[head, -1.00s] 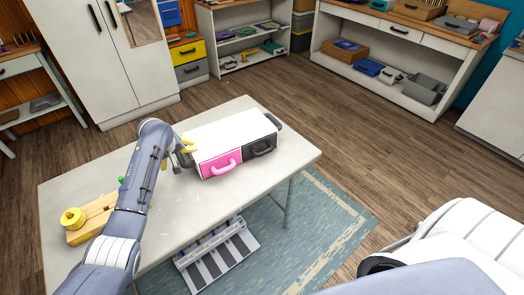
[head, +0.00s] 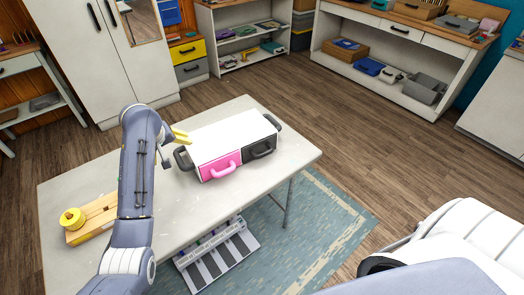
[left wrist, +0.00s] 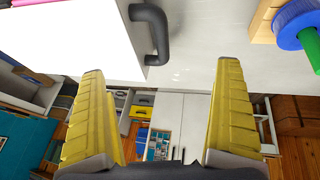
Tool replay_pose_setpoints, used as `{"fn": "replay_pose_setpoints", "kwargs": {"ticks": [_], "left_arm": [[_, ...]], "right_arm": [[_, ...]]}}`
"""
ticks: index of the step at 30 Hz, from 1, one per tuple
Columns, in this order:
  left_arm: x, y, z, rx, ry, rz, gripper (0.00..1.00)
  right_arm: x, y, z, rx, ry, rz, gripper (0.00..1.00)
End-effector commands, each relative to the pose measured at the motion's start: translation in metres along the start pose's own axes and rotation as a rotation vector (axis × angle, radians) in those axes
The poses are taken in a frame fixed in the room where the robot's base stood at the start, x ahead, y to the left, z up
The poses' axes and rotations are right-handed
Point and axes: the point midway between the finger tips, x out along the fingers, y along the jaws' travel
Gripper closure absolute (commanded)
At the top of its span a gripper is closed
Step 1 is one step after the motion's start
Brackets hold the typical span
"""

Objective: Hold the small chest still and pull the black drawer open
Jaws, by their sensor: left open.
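The small chest (head: 228,134) is white and sits on the table. Its front has a pink drawer (head: 221,164) on the left and a black drawer (head: 261,145) on the right, each with a handle; both look shut. A dark side handle (head: 182,159) is on its left end and another on its right end. My left gripper (head: 181,135) is open and empty, just off the chest's left back corner. In the left wrist view the yellow fingers (left wrist: 160,115) are spread wide, and the side handle (left wrist: 155,35) shows beyond them, not between them. My right gripper is not in view.
A wooden toy with a yellow knob (head: 73,218) lies at the table's (head: 180,220) left end. The table's front and right parts are clear. A keyboard-like striped object (head: 217,259) is below the table on a blue rug (head: 320,235).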

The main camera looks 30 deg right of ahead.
Motion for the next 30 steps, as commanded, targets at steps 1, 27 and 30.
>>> {"fn": "replay_pose_setpoints", "kwargs": {"ticks": [1, 27, 30], "left_arm": [[-0.006, 0.002, -0.001, 0.0, 0.002, 0.004, 0.0], [-0.02, 0.021, 0.001, 0.068, 0.002, 0.055, 0.0], [-0.011, 0.046, 0.007, 0.161, -0.002, 0.121, 0.0]], "right_arm": [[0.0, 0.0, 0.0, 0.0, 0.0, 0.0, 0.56], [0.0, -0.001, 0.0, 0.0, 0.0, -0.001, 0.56], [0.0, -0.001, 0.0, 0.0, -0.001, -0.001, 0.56]]}}
